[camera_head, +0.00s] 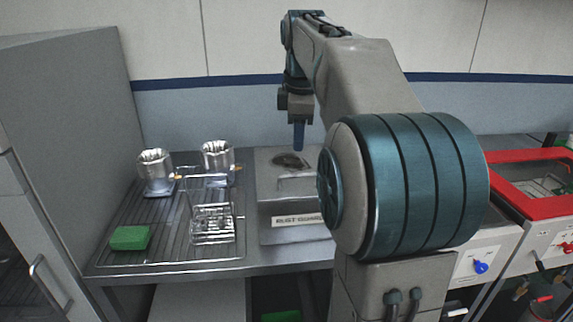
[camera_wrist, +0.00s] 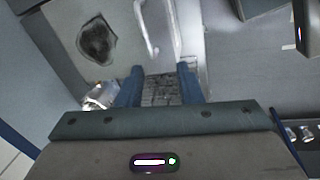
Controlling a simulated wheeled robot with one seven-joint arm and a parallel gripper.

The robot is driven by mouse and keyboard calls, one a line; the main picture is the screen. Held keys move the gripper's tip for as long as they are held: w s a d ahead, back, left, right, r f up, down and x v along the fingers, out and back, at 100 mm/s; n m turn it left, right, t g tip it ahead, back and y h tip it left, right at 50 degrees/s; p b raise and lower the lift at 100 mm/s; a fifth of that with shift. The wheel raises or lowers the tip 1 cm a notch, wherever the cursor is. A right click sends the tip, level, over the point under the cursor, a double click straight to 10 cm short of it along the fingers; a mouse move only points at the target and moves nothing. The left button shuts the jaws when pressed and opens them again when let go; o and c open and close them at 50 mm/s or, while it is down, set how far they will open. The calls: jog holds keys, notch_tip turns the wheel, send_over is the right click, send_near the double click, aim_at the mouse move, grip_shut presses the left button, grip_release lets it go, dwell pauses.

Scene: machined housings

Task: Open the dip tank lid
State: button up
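The dip tank (camera_head: 265,222) is a grey metal box on the bench, with a "RUST GONE" style label partly hidden by my arm. Its lid (camera_head: 268,165) looks shut, with a dark stain on top and a bar handle (camera_head: 292,180) near the front. My gripper (camera_head: 299,147) points down above the back of the lid, apart from it. In the wrist view the handle (camera_wrist: 148,30) shows ahead of my gripper (camera_wrist: 161,72); its blue fingers are apart with nothing visibly held. A dark textured surface shows between them. The lid's right side is hidden by my arm.
A tall grey cabinet (camera_head: 70,130) stands at left. A red-rimmed tank (camera_head: 510,207) stands at right.

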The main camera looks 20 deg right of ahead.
aim_at(301, 176)
jog(key=shift+n, duration=0.9)
jog(key=w+d+f, duration=0.1)
jog(key=f, duration=0.3)
jog(key=w+d+f, duration=0.1)
jog(key=w+f, duration=0.1)
jog(key=f, duration=0.1)
jog(key=w+d+f+b, duration=0.1)
jog(key=f, duration=0.3)
jog(key=shift+w+f, duration=0.15)
jog(key=shift+f, duration=0.2)
grip_shut()
